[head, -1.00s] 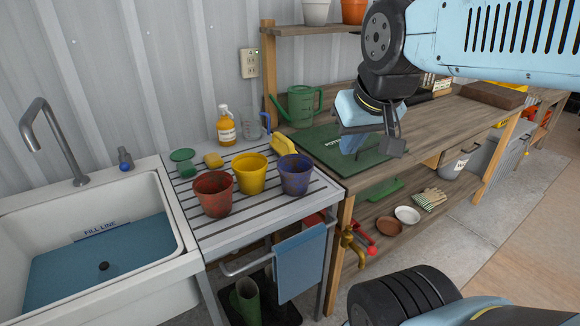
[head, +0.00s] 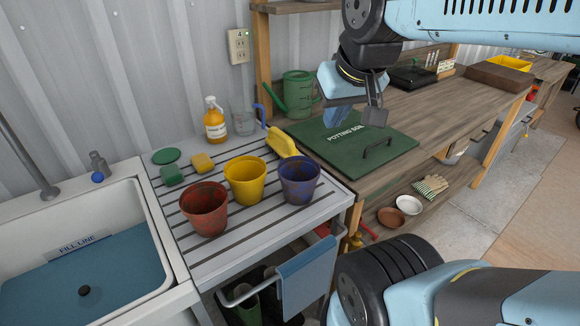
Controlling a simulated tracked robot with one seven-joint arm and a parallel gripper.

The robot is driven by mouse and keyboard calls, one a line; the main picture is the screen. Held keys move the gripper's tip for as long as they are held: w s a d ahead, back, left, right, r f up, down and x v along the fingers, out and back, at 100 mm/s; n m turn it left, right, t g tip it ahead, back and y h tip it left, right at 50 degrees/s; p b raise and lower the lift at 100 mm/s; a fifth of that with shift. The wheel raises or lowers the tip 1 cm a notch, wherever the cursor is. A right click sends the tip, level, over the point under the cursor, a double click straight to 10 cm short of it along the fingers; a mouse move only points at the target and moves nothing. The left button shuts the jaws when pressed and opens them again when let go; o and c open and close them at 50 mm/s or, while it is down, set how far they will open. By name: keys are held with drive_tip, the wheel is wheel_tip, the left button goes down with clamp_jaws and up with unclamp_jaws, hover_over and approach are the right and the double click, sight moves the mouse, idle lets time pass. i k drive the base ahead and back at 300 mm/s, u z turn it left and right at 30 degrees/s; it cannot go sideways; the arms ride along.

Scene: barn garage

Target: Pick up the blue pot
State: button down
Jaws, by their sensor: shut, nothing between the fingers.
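The blue pot (head: 299,181), dark blue with brownish smudges, stands upright on the slatted drainboard (head: 222,257) near its right end. It is the rightmost of three pots, close beside the yellow pot. My gripper (head: 376,115) hangs over the green potting soil lid, up and to the right of the blue pot, and is well apart from it. The gripper is shut and empty. The far side of the blue pot's base is hidden.
A yellow pot (head: 245,181) and a red pot (head: 205,209) stand left of the blue pot. Behind are a yellow scoop (head: 281,142), a soap bottle (head: 214,121) and a glass jug (head: 243,122). The potting soil lid (head: 340,150) has a raised handle. A sink (head: 165,260) is left.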

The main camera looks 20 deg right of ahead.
sight(299, 175)
drive_tip(key=z, duration=0.4)
drive_tip(key=i, duration=0.1)
drive_tip(key=u, duration=0.8)
drive_tip(key=k, duration=1.6)
drive_tip(key=z, duration=0.95)
drive_tip(key=i, duration=1)
drive_tip(key=u, duration=0.05)
